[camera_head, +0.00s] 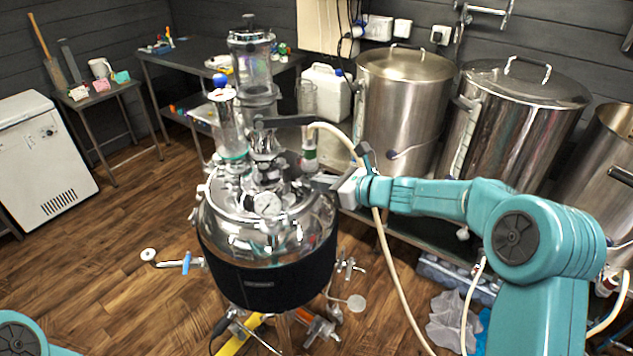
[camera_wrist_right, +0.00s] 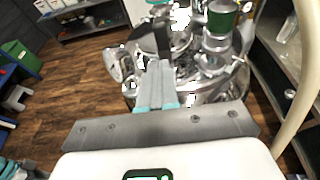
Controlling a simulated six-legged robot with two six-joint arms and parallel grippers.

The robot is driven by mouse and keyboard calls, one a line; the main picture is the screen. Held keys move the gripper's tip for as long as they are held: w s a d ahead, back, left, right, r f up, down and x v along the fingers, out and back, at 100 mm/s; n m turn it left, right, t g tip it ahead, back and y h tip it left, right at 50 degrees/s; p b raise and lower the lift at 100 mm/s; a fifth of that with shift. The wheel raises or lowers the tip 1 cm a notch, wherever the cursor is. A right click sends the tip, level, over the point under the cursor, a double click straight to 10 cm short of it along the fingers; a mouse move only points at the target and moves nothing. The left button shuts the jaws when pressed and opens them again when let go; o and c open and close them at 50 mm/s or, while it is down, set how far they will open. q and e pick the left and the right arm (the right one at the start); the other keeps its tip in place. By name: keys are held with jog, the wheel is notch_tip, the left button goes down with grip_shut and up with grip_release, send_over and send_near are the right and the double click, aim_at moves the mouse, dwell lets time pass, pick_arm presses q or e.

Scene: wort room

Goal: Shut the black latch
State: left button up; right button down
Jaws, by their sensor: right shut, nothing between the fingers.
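The steel vessel (camera_head: 265,215) with a black jacket stands in the middle of the head view, its lid crowded with fittings. A black lever (camera_head: 285,121), which looks like the black latch, sticks out to the right near the top of the lid fittings. A dark piece (camera_wrist_right: 162,38), perhaps the same lever, shows just beyond my fingertips in the right wrist view. My right gripper (camera_head: 322,183) is at the right side of the lid, below the lever. Its fingers (camera_wrist_right: 157,68) are shut and empty; contact cannot be told. Of my left arm only a teal link shows, bottom left.
A pressure gauge (camera_head: 267,204), glass columns (camera_head: 252,65) and a pale hose (camera_head: 385,250) crowd the lid and its right side. Large steel kettles (camera_head: 405,95) stand behind on the right. A dark table (camera_head: 180,58) is at the back.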

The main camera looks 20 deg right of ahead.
jog(key=s+d+r, duration=0.4)
jog(key=r, duration=0.2)
jog(key=shift+s+r, duration=0.4)
jog(key=shift+s+d, duration=0.1)
jog(key=s+a+f+n+g, duration=0.1)
jog(key=s+a+f+g, duration=0.25)
jog(key=f, duration=0.45)
jog(key=s+a+f+n+g, duration=0.1)
jog(key=s+a+f+g, duration=0.2)
jog(key=f, duration=0.6)
jog(key=s+a+f+n+g, duration=0.15)
jog(key=s+a+f, duration=0.25)
jog(key=f, duration=0.4)
jog(key=s+f+n+g+h, duration=0.1)
jog(key=s+f+n+h, duration=0.1)
jog(key=s+f+n, duration=0.6)
jog(key=s+a+f+n+g+h, duration=0.1)
jog(key=s+f+n+g+h, duration=0.1)
jog(key=s+f+n, duration=0.5)
jog(key=s+n+h, duration=0.1)
jog(key=s+n, duration=0.5)
jog(key=n, duration=0.2)
jog(key=shift+s+a+f, duration=0.25)
jog(key=shift+s+f, duration=0.05)
jog(key=shift+f, duration=0.1)
